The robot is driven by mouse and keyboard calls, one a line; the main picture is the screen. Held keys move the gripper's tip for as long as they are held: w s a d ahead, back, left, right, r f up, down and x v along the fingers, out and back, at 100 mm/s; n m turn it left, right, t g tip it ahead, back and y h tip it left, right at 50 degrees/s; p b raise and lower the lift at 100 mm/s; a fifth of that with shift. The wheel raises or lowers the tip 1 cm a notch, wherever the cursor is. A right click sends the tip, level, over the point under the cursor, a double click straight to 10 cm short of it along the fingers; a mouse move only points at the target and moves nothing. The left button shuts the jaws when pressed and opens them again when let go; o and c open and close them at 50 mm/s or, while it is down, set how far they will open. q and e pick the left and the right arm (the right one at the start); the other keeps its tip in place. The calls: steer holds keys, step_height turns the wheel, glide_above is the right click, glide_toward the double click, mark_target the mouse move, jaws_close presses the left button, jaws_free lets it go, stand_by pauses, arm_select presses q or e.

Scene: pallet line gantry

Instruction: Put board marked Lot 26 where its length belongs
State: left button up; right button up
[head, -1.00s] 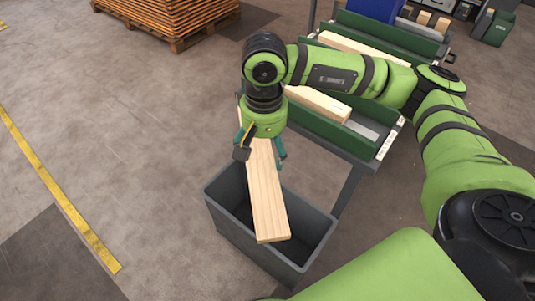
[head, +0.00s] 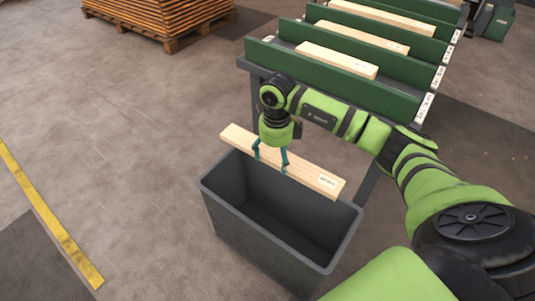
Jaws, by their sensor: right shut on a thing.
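My right gripper (head: 270,163) is shut around the middle of a pale wooden board (head: 308,174). The board is held above the far side of a dark grey bin (head: 283,252), running from upper left to lower right. A small white label sits near its right end, but its print is too small to read. A rack with green dividers (head: 310,66) stands behind, and its lanes hold other boards: a short one (head: 337,60) in the nearest lane, a longer one (head: 362,37) behind it, and another (head: 382,17) farther back. My left gripper is not in view.
White tags (head: 424,108) with unreadable print mark the right ends of the rack lanes. A pallet of stacked brown boards (head: 160,15) stands at the far left. The floor at left is clear apart from a yellow line (head: 50,219).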

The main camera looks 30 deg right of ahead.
steer(key=shift+f+b, duration=0.4)
steer(key=shift+f, duration=0.35)
step_height(320, 180, down, 2)
steer(key=shift+f+b, duration=0.2)
steer(key=shift+b, duration=0.75)
arm_select(q)
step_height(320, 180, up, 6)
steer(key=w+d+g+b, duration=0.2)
steer(key=b, duration=0.5)
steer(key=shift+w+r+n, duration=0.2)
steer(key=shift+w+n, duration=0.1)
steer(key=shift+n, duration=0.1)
arm_select(e)
step_height(320, 180, down, 9)
steer(key=shift+f, duration=0.15)
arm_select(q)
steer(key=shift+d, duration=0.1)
arm_select(e)
steer(key=o, duration=1.3)
step_height(320, 180, up, 12)
